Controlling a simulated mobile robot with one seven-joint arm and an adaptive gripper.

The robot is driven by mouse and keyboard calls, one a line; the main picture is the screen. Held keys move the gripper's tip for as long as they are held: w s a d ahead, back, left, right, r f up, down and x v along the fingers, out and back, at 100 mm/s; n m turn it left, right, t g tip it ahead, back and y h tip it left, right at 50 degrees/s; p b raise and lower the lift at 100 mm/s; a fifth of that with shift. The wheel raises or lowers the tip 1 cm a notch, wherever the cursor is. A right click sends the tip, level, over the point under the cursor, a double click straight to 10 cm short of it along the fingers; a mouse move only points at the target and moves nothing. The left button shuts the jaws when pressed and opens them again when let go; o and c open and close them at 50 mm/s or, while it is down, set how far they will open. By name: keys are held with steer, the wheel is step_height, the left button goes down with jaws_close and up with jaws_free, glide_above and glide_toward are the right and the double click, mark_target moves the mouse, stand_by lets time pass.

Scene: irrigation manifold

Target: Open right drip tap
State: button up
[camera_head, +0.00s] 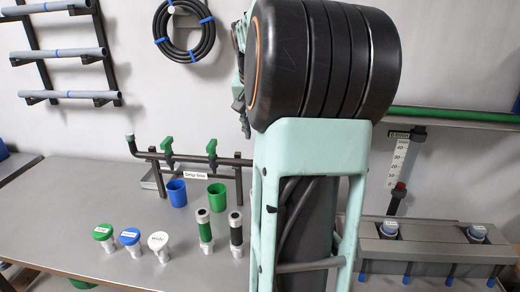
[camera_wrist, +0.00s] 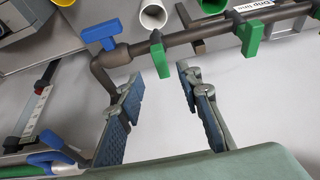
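In the head view two green tap handles, the left one (camera_head: 167,149) and the one to its right (camera_head: 212,152), stand on the dark manifold pipe above a "Drip line" label (camera_head: 195,176). My arm hides the pipe further right. In the wrist view a green tap handle (camera_wrist: 160,60) points toward my gripper (camera_wrist: 160,80). Its fingers are wide apart, with nothing between them; the handle shows between and just beyond the fingertips, seemingly untouched. Another green handle (camera_wrist: 251,38) is further right on the pipe (camera_wrist: 205,34). Matching handles between views is uncertain. My gripper is hidden in the head view.
In the wrist view a blue handle (camera_wrist: 100,35) sits near the pipe's elbow, left of the fingers. The head view shows blue (camera_head: 177,194) and green (camera_head: 216,197) cups, capped pieces (camera_head: 130,238) and two upright cylinders (camera_head: 205,228) on the grey bench (camera_head: 75,200).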

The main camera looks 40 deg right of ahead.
steer(key=x, duration=0.8)
steer(key=shift+w+d+f, duration=0.1)
steer(key=shift+d+f, duration=0.05)
steer(key=shift+f, duration=0.2)
jaws_close()
